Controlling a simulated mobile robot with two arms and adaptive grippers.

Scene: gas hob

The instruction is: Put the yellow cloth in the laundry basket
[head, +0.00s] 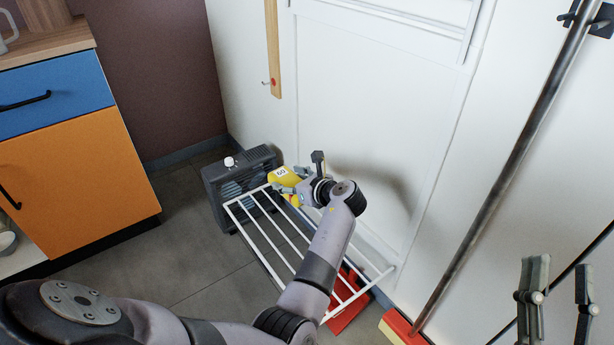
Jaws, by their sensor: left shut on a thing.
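The yellow cloth (282,174) is bunched in my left gripper (296,186), near the white door. A small white patch with dark marks shows on it. My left gripper is shut on it, above the far end of a white wire rack. A dark grey slatted box (222,196) stands on the floor just left of the cloth; I cannot tell if it is the laundry basket. My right gripper (559,298) is at the lower right, with its two fingers apart and nothing between them.
The white rack (262,238) stands in front of the grey box, below my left arm. A red object (346,312) lies under it. A long pole (505,185) with a red and yellow foot leans at the right. An orange and blue cabinet (75,180) stands left; the floor between is clear.

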